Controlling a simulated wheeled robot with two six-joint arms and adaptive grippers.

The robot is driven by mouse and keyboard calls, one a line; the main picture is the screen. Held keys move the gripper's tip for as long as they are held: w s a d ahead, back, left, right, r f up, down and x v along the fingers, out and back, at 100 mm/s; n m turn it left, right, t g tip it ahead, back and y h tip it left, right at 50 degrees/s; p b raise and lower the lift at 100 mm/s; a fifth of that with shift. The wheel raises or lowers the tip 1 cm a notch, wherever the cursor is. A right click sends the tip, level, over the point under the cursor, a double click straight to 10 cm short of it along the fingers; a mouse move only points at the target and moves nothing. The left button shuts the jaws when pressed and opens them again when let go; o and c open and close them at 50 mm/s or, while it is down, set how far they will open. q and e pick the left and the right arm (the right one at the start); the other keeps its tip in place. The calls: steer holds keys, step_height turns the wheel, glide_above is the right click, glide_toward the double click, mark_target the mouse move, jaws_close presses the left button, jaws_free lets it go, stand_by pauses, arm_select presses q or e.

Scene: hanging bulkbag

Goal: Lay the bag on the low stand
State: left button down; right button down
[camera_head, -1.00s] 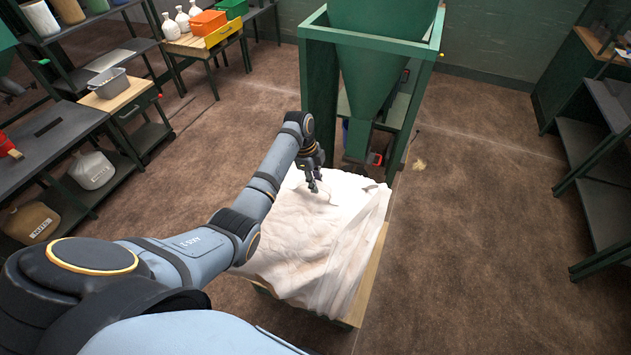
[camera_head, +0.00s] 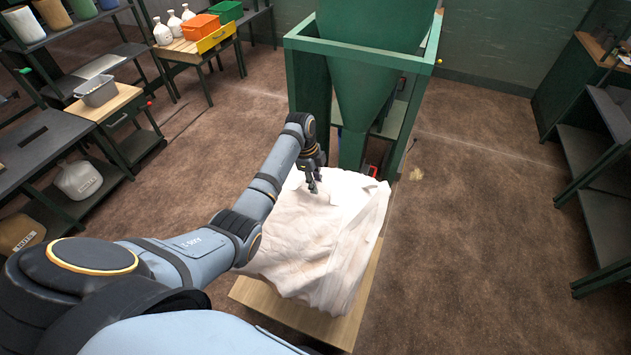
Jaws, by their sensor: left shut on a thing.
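The bag (camera_head: 315,240) is a large, creamy white, wrinkled cloth sack. It lies over the low stand (camera_head: 325,326), whose pale wooden top shows along the front and right. I cannot tell whether the bag's full weight rests on the stand. My left gripper (camera_head: 314,188) is at the far upper edge of the bag, shut on its cloth. My left arm crosses the view and hides the bag's left side. My right gripper is not in view.
A green hopper frame (camera_head: 415,65) stands right behind the bag. Shelves and a bench with a grey tub (camera_head: 96,90) are at left. Dark shelving (camera_head: 590,150) is at right. The brown floor between is open.

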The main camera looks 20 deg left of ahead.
mark_target(315, 200)
arm_select(q)
steer(key=shift+w+f+b, duration=0.2)
steer(key=shift+f+b, duration=0.2)
steer(key=shift+f, duration=0.3)
steer(key=shift+f+b, duration=0.8)
steer(key=shift+f, duration=0.1)
step_height(315, 200, down, 6)
steer(key=b, duration=0.6)
steer(key=shift+r, duration=0.1)
steer(key=c, duration=1.1)
jaws_free()
steer(key=shift+s, duration=0.2)
steer(key=shift+o, duration=0.2)
steer(key=shift+s+f, duration=0.1)
steer(key=shift+f, duration=0.15)
steer(key=r, duration=0.4)
steer(key=a+r, duration=0.1)
steer(key=r, duration=0.3)
steer(key=a+r, duration=0.1)
steer(key=r, duration=0.3)
steer(key=shift+a, duration=0.1)
